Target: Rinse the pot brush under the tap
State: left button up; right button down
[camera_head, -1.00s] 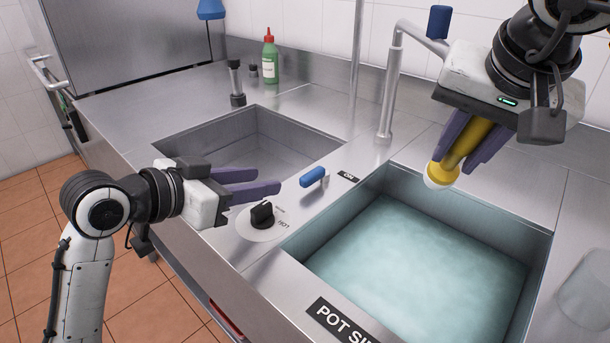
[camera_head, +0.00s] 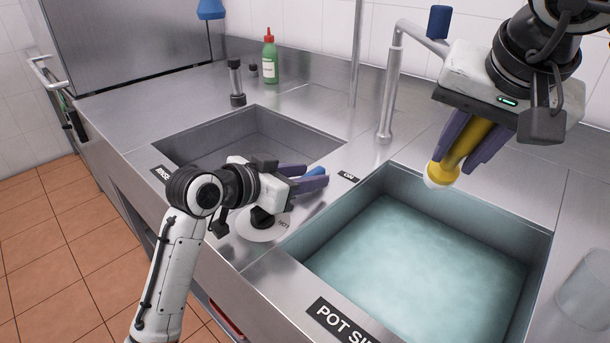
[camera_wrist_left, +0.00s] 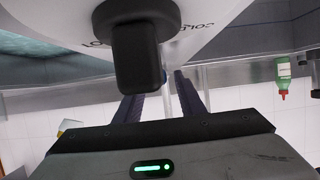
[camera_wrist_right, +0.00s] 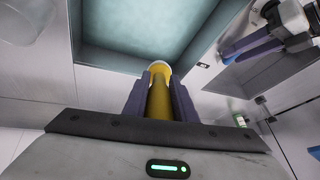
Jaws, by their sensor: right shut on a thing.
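My right gripper (camera_head: 478,145) is shut on the pot brush (camera_head: 450,162), a yellow handle with a white end, held tilted above the back of the water-filled pot sink (camera_head: 285,243). The brush also shows in the right wrist view (camera_wrist_right: 159,98). The metal tap (camera_head: 392,95) stands behind this sink; its spout passes behind my right gripper. My left gripper (camera_head: 312,178) is open, its purple fingers around or beside the blue lever (camera_head: 317,171) near the "ON" label. I cannot tell whether they touch it. In the left wrist view the fingers (camera_wrist_left: 160,100) are apart.
A black knob (camera_head: 262,217) on a white dial sits just below my left gripper. An empty rinse sink (camera_head: 215,143) lies behind it. A green bottle (camera_head: 270,58) stands at the back. A clear container (camera_head: 585,290) is at the right edge.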

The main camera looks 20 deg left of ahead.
pick_arm(q)
grip_shut()
jog(key=shift+s+d+n+y, duration=0.1)
jog(key=shift+d+n+y, duration=0.35)
jog(key=shift+n+y, duration=0.3)
jog(key=shift+d+n+t+y, duration=0.15)
jog(key=shift+d+n+y, duration=0.05)
jog(key=shift+n+y, duration=0.4)
jog(key=shift+d+n+t+y, duration=0.2)
jog(key=shift+n+y, duration=0.15)
jog(key=shift+y, duration=0.3)
grip_release()
